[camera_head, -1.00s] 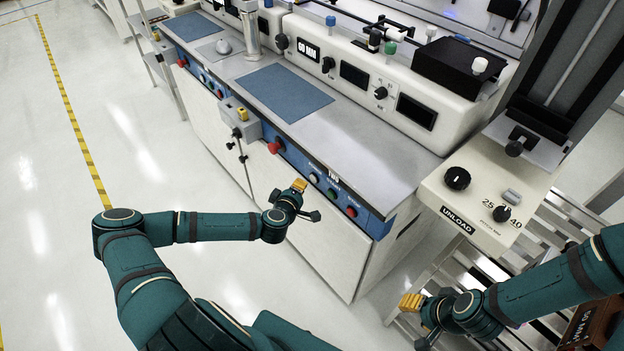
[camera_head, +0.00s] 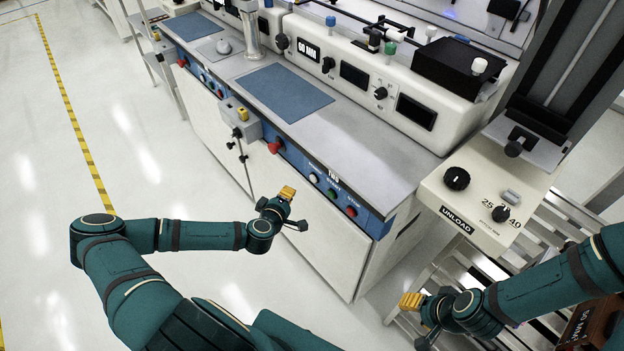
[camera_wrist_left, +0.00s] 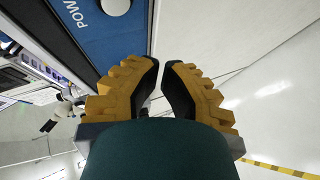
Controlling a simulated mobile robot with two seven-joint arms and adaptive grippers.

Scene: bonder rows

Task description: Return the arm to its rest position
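My left arm (camera_head: 205,235) is dark green and comes in from the lower left in the head view. Its gripper (camera_head: 287,192) has yellow fingers and is over the floor side of the workbench, in front of its white lower panel. In the left wrist view the left gripper (camera_wrist_left: 161,68) has its tips almost together, with a narrow gap and nothing between them. My right arm (camera_head: 545,290) is at the lower right. Its yellow-fingered gripper (camera_head: 411,301) is near the metal rack, and its finger gap cannot be made out.
The workbench (camera_head: 375,165) has a blue front with buttons and knobs, and blue mats on top. A cream UNLOAD unit (camera_head: 470,190) stands at the right, above a slatted metal rack (camera_head: 455,268). Open white floor (camera_head: 150,130) with a yellow-black line (camera_head: 70,115) lies at the left.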

